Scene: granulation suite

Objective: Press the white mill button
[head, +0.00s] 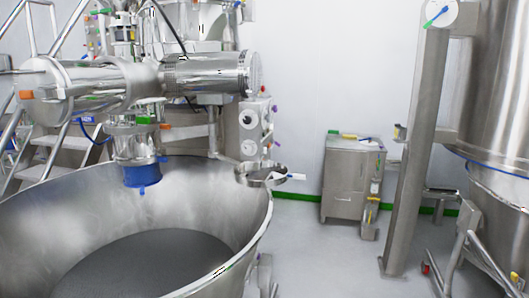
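The mill (140,85) is a shiny steel machine at the upper left, with a horizontal cylinder and a blue-collared outlet (142,173) above a large bowl. A pale control box (254,126) stands at the right end of the mill. Its front has a white round part (247,119) with a dark centre and another white round part (249,148) below it. Small coloured parts stick out from its right side. I cannot tell which of these is the white mill button. Neither of my grippers shows in the head view.
A wide steel bowl (255,225) holding dark grey material fills the lower left. A small round tray (262,175) juts out below the control box. A steel cabinet (352,180) stands at the back wall, and a steel post (412,150) and large vessel are at right.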

